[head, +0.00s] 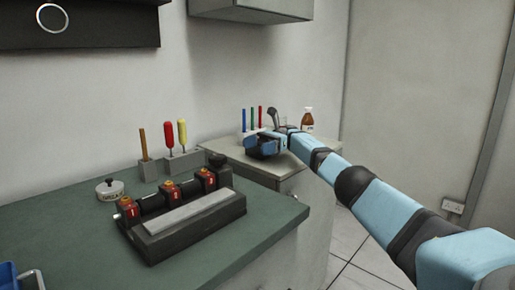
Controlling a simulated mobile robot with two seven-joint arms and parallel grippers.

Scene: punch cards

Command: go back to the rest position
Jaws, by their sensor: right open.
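My right arm reaches in from the right, with its light blue and black links stretched over the floor towards the back counter. My right gripper (262,147) is at the far end of it, at the near side of the back counter, and is open. I see nothing held in it. Its fingertips are small and partly hidden by its own body.
A green worktop (85,245) holds a dark device (185,222) with several red numbered blocks, a round tin (110,189) and upright tools (168,135). The back counter (235,150) holds coloured sticks (251,118) and a brown bottle (307,119). A blue object (12,276) shows lower left.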

